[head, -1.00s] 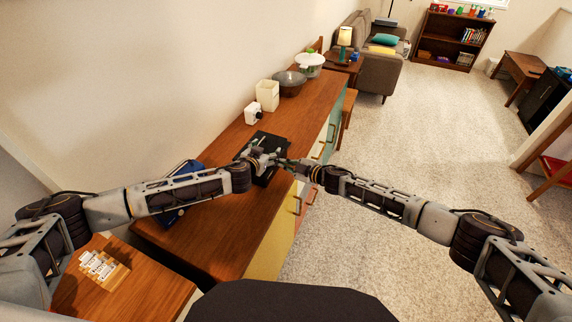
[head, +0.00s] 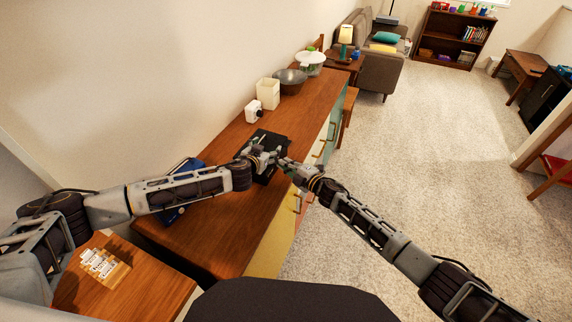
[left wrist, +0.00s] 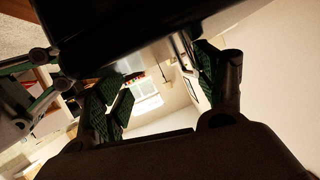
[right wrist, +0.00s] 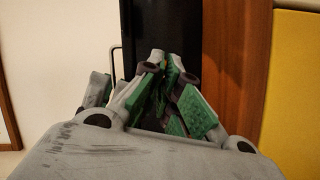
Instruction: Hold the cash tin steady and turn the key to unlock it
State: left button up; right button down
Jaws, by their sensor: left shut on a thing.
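The black cash tin (head: 276,143) lies on the wooden top of the hutch, partly covered by my grippers. My left gripper (head: 264,158) is at the tin, shut on it. In the left wrist view the dark tin (left wrist: 120,25) fills the top, between and above the spread fingers. My right gripper (head: 284,161) is at the tin's near side, close to the left gripper. In the right wrist view its green-padded fingertips (right wrist: 168,72) are close together in front of the tin (right wrist: 160,20). I cannot make out the key or whether these fingers hold anything.
A white box-shaped object (head: 254,112), a cream canister (head: 268,94) and a dark bowl (head: 290,80) stand farther along the hutch. A blue object (head: 180,190) lies behind my left forearm. The near hutch top (head: 215,235) is clear.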

pick_arm(q)
jog(key=shift+a+f, duration=0.1)
jog(key=shift+f, duration=0.05)
pick_arm(e)
jog(key=shift+a+n+t+y, duration=0.2)
jog(key=shift+n+t+y, duration=0.25)
jog(key=shift+n, duration=1.05)
pick_arm(q)
jog(key=shift+s, duration=0.1)
pick_arm(e)
jog(key=c, duration=1.8)
grip_release()
jog(key=shift+o, duration=0.6)
jog(key=shift+d+f, duration=0.1)
jog(key=shift+f, duration=0.05)
jog(key=shift+s+d, duration=0.1)
jog(key=shift+d, duration=0.05)
jog(key=shift+v, duration=0.95)
jog(key=v, duration=0.9)
jog(key=shift+s+d, duration=0.25)
jog(key=shift+s, duration=0.1)
